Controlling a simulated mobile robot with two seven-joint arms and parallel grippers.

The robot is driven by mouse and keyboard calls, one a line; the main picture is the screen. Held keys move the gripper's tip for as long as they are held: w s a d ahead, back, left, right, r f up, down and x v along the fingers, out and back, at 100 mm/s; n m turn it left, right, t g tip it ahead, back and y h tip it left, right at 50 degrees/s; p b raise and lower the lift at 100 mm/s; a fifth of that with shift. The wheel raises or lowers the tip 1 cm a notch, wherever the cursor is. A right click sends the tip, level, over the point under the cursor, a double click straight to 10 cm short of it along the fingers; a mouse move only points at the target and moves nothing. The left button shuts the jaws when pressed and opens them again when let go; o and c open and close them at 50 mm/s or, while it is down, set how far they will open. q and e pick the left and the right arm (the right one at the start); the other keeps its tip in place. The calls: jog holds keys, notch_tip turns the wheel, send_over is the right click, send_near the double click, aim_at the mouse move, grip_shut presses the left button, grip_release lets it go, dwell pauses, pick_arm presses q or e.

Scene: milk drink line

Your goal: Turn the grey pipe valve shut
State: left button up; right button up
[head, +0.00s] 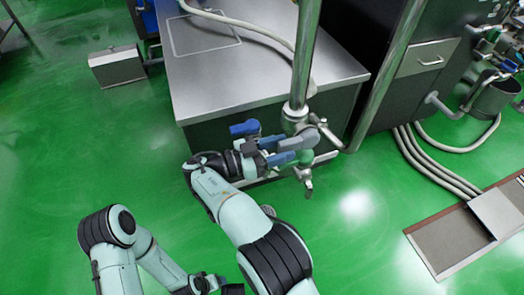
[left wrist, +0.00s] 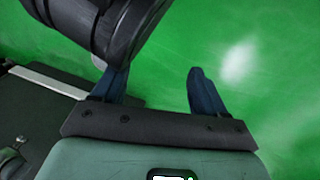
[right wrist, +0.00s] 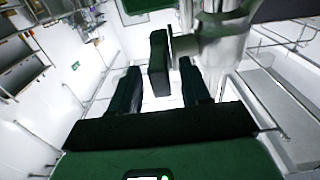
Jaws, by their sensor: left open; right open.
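The metal upright pipe (head: 300,105) carries a valve with a grey lever (head: 327,133) pointing down to the right in the head view. My right gripper (head: 289,149) is beside the pipe, its bluish fingers close to the fittings. In the right wrist view, a dark block-shaped handle (right wrist: 158,62) shows between the open fingers of the right gripper (right wrist: 160,88), next to the pipe fitting (right wrist: 215,55). I cannot tell whether the fingers touch it. My left gripper (left wrist: 160,90) is open and empty above the green floor; a dark arm part crosses one finger.
A steel-topped cabinet (head: 215,85) stands behind the pipe, with a pale hose (head: 240,22) on top. Hoses (head: 425,165) and a floor drain (head: 450,242) lie to the right. The green floor in front is open.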

pick_arm(q)
jog(key=shift+w+d+r+t+p, duration=0.2)
jog(key=shift+w+r+t+p, duration=0.3)
jog(key=shift+w+r, duration=0.75)
pick_arm(e)
jog(key=v, duration=1.3)
